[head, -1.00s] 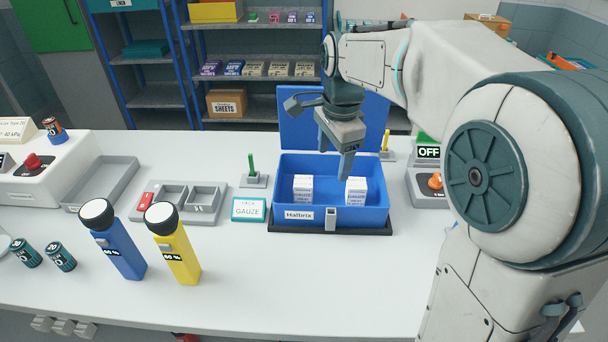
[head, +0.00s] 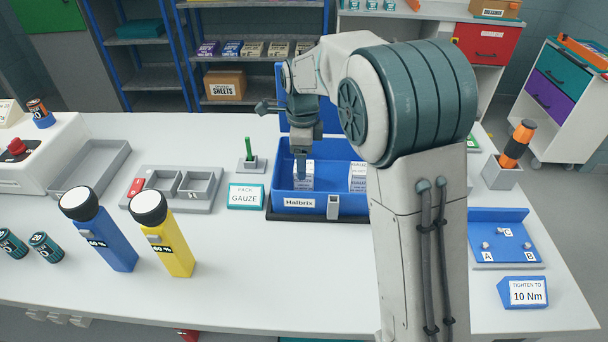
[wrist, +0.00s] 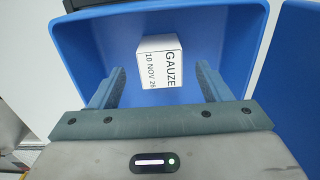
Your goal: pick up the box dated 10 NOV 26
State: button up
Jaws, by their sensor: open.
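The white box marked GAUZE and 10 NOV 26 (wrist: 160,62) stands on the floor of the blue bin in the wrist view. It also shows in the head view (head: 304,180), at the left in the bin. A second white box (head: 357,178) stands at the right in the bin, its date too small to read. The blue Halbrix bin (head: 274,198) is open, its lid up behind. My gripper (wrist: 160,90) is open and empty, its two fingers on either side of the near end of the dated box.
A PACK GAUZE sign (head: 246,196) and a green peg on a grey base (head: 250,160) stand left of the bin. Yellow (head: 172,248) and blue (head: 110,240) torches stand in front, left. The table in front of the bin is clear.

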aim_at(307, 184)
jog(key=shift+d+f+p, duration=0.2)
jog(key=shift+f+p, duration=0.15)
jog(key=shift+f, duration=2.3)
jog(key=c, duration=1.1)
